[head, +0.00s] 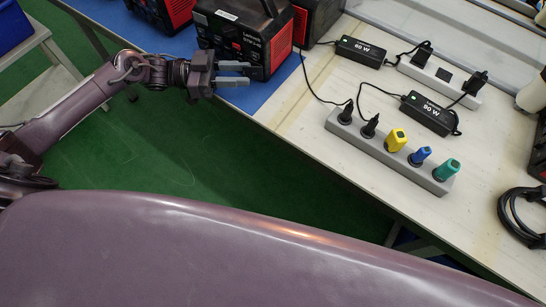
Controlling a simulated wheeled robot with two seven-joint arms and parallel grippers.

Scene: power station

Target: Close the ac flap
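A black and red power station (236,37) stands on the blue mat at the top, left of centre. No AC flap can be made out on it, so I cannot tell how the flap stands. My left gripper (246,73) is just in front of the power station's lower near face, in the picture overlapping its lower edge. Its two grey fingers are apart with nothing between them. I cannot tell whether it touches the power station. My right gripper is not in view.
More black and red units (166,12) stand beside the power station. A grey power strip (376,151) with several plugs, two black adapters (361,52) and a white strip (439,77) lie on the table (300,118) to the right. Green floor (190,150) shows in front.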

